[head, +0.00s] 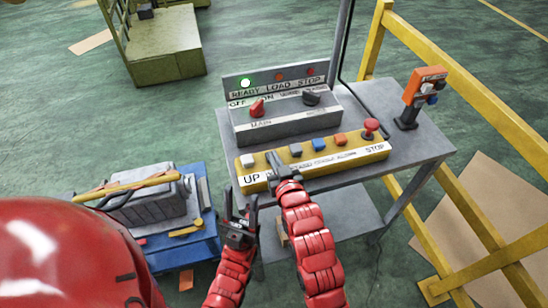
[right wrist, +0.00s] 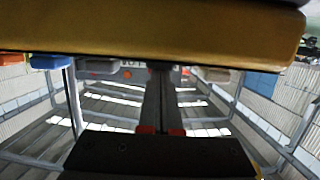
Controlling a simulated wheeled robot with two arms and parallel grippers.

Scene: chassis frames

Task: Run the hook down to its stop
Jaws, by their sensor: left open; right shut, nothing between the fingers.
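The yellow button box (head: 330,162) lies along the front of the grey table, with a white button (head: 248,160) at its left end by the word UP. My left gripper (head: 241,206) is open, below the box. No hook is visible.
A grey panel (head: 285,120) behind the box has a lit green lamp (head: 245,83), a red knob (head: 257,107) and a black knob (head: 311,98). An orange device (head: 424,85) stands at the right. A blue cart (head: 205,242) stands left, yellow railing (head: 450,60) right.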

